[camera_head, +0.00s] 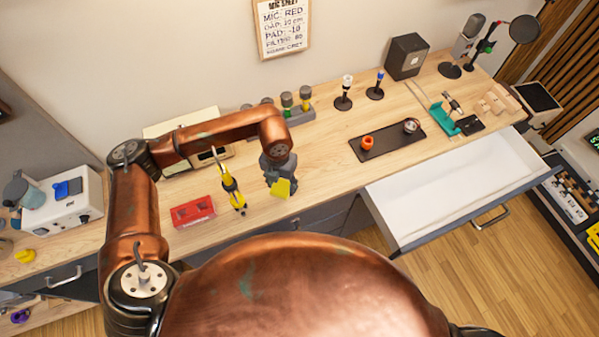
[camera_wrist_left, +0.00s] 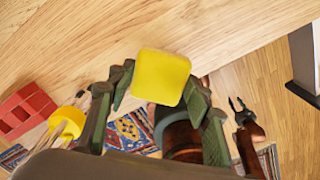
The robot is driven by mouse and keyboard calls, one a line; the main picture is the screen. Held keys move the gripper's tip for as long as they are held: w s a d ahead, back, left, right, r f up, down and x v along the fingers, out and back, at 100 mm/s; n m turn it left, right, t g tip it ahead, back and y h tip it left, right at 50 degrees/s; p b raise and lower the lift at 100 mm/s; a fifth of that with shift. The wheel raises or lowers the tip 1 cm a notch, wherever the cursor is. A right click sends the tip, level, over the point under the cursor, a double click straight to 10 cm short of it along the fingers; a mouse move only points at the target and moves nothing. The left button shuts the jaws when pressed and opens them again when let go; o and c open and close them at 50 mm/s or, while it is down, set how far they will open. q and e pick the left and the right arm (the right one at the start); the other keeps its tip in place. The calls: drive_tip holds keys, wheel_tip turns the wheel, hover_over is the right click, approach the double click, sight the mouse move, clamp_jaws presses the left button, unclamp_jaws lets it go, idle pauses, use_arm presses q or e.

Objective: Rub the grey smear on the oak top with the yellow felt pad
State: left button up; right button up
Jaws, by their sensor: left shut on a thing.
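The yellow felt pad (camera_head: 281,188) is in my left gripper (camera_head: 280,173), which is shut on it above the front part of the oak top (camera_head: 325,165). In the left wrist view the pad (camera_wrist_left: 161,77) sits between the fingers (camera_wrist_left: 158,90), with bare oak top (camera_wrist_left: 60,45) beyond it. I cannot tell from these views whether the pad touches the wood. I cannot make out the grey smear in either view. My right gripper (camera_wrist_left: 238,104) shows small in the left wrist view, off the oak top, with its fingers apart and empty.
A red tray (camera_head: 193,212) and a yellow-and-black tool (camera_head: 233,190) stand left of the gripper. A dark tray (camera_head: 387,142) with small items lies to the right. An open white drawer (camera_head: 455,190) juts out at the front right. The wood between gripper and dark tray is clear.

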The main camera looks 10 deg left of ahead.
use_arm(q)
drive_tip(key=shift+r+p, duration=0.45)
drive_tip(key=shift+r, duration=0.8)
